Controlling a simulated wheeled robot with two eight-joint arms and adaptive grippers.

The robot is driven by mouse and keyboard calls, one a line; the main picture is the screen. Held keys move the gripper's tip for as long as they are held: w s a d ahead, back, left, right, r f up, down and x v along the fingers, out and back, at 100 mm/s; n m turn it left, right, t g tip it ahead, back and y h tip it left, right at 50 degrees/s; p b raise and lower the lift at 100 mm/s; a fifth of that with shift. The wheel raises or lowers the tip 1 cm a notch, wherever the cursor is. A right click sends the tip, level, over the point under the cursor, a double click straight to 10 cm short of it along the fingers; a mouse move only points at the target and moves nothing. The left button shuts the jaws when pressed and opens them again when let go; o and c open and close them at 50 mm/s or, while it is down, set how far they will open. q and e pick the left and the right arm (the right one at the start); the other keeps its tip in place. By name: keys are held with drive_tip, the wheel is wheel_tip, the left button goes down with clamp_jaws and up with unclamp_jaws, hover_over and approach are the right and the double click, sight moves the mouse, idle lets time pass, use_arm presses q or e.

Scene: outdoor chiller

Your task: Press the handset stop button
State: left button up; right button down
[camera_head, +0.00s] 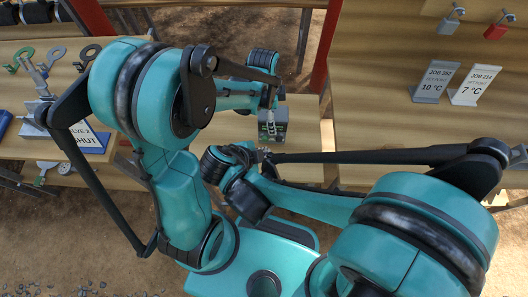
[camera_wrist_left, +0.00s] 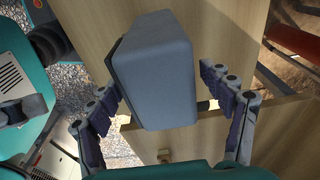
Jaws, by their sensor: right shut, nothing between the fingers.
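The handset, a small dark box with a greenish face (camera_head: 279,116), is in the middle of the head view. The stop button is too small to make out.
A wooden bench at the left holds valve hardware, keys and a blue "SHUT" sign (camera_head: 92,141). Gravelly ground lies below.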

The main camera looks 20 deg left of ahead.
use_arm(q)
drive_tip(key=shift+r, duration=0.1)
drive_tip(key=r, duration=0.4)
drive_tip(key=a+r, duration=0.1)
drive_tip(key=r, duration=0.6)
drive_tip(key=shift+s+a+r, duration=0.2)
drive_tip(key=shift+r, duration=0.2)
drive_tip(key=s+a+n+t+y+b, duration=0.1)
drive_tip(key=s+n+t, duration=0.5)
drive_tip(key=n, duration=0.8)
drive_tip(key=s+a+b, duration=0.1)
drive_tip(key=s+a, duration=0.1)
drive_tip(key=s, duration=0.1)
drive_tip(key=shift+s+a+n+t, duration=0.2)
drive_tip(key=shift+s+n+t, duration=0.2)
use_arm(e)
drive_tip(key=w+d+r+n+y, duration=0.1)
drive_tip(key=d+r+n, duration=0.2)
drive_tip(key=d, duration=0.6)
drive_tip(key=w+d+r+n+y, duration=0.1)
drive_tip(key=w+d+r+n, duration=0.1)
drive_tip(key=d+n, duration=0.4)
drive_tip(key=w+d+r+n, duration=0.1)
drive_tip(key=d+r+n, duration=0.3)
drive_tip(key=d, duration=1)
drive_tip(key=shift+w+y, duration=0.25)
drive_tip(key=shift+y, duration=0.15)
